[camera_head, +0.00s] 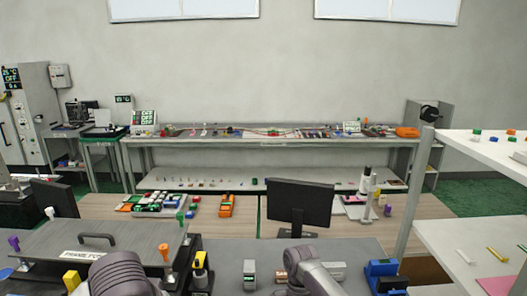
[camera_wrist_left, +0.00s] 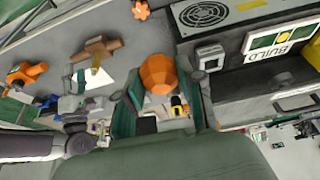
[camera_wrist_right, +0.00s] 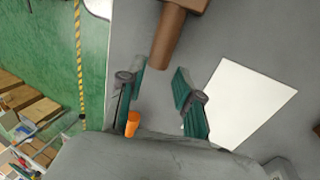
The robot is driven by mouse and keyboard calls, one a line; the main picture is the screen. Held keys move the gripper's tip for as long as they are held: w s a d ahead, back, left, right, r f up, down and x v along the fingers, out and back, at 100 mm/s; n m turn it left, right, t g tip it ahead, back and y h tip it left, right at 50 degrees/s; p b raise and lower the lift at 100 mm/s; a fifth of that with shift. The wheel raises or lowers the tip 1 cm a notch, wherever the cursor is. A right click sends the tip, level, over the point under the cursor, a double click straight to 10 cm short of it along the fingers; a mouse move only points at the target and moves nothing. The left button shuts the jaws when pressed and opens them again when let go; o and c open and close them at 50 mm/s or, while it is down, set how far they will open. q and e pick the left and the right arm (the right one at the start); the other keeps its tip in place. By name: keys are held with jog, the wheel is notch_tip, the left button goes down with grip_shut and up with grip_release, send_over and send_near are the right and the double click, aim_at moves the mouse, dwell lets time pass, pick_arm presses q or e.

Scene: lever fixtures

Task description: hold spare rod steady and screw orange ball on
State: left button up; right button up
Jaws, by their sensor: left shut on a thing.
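In the left wrist view my left gripper (camera_wrist_left: 155,100) is shut on a faceted orange ball (camera_wrist_left: 158,73), with the teal fingers on either side of it. In the right wrist view a brown rod (camera_wrist_right: 168,38), likely the spare rod, reaches down from a brown block (camera_wrist_right: 188,4). Its free end is at the fingertips of my right gripper (camera_wrist_right: 158,82), which is open with room between the fingers. I cannot tell if a finger touches the rod. The orange ball and both gripper tips are hidden in the head view, where only my arm links show.
A white sheet (camera_wrist_right: 245,100) lies on the grey bench right of the right gripper. A brown fixture (camera_wrist_left: 97,48) and an orange fixture (camera_wrist_left: 25,73) show in the left wrist view. A monitor (camera_head: 299,203) stands behind the bench; a grey box with a fan grille (camera_wrist_left: 205,14) is near the ball.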

jog(key=b+x, duration=0.2)
jog(key=x, duration=0.2)
jog(key=shift+s+f, duration=0.25)
jog(key=shift+f, duration=0.25)
jog(key=shift+r, duration=0.1)
grip_shut()
dwell(1.8)
jog(key=shift+o, duration=2)
grip_release()
